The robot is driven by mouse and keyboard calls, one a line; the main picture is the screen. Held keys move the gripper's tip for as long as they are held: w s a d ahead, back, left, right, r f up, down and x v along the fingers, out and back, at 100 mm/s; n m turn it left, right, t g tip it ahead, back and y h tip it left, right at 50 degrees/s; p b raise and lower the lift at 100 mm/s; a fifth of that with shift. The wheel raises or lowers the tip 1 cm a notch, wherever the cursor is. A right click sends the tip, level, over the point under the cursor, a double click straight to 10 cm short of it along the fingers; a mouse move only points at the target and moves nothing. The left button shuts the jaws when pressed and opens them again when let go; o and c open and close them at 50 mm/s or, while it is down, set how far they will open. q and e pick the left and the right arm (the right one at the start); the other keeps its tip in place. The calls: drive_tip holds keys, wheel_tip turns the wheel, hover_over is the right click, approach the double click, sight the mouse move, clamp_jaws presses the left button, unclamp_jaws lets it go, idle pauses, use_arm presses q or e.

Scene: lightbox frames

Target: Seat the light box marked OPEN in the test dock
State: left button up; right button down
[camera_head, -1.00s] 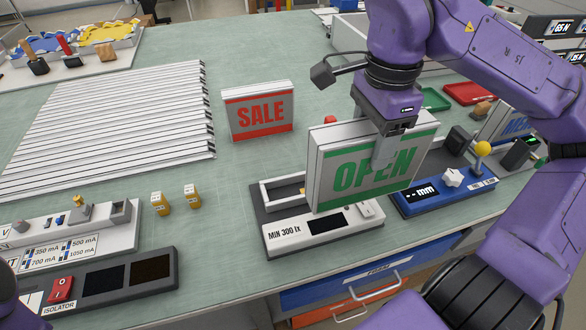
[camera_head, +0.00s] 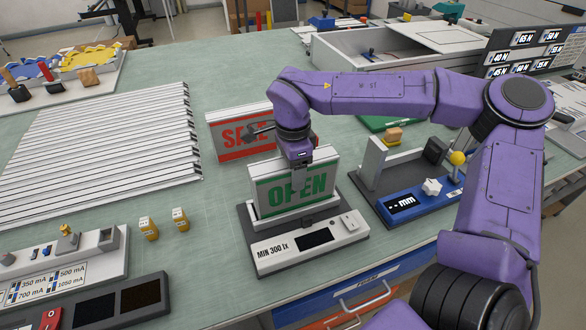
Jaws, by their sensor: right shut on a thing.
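My left gripper is not in view.
The SALE light box (camera_head: 230,135) stands close behind, partly hidden by my right arm. A blue mm gauge (camera_head: 408,204) is to the right. Two yellow parts (camera_head: 148,228) and pale strips (camera_head: 100,150) lie left. Green table is clear between them and the dock.

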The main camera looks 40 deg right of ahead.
drive_tip(key=shift+c, duration=1.6)
unclamp_jaws()
drive_tip(key=shift+s, duration=0.1)
wheel_tip(320, 180, up, 12)
drive_tip(key=shift+f, duration=0.1)
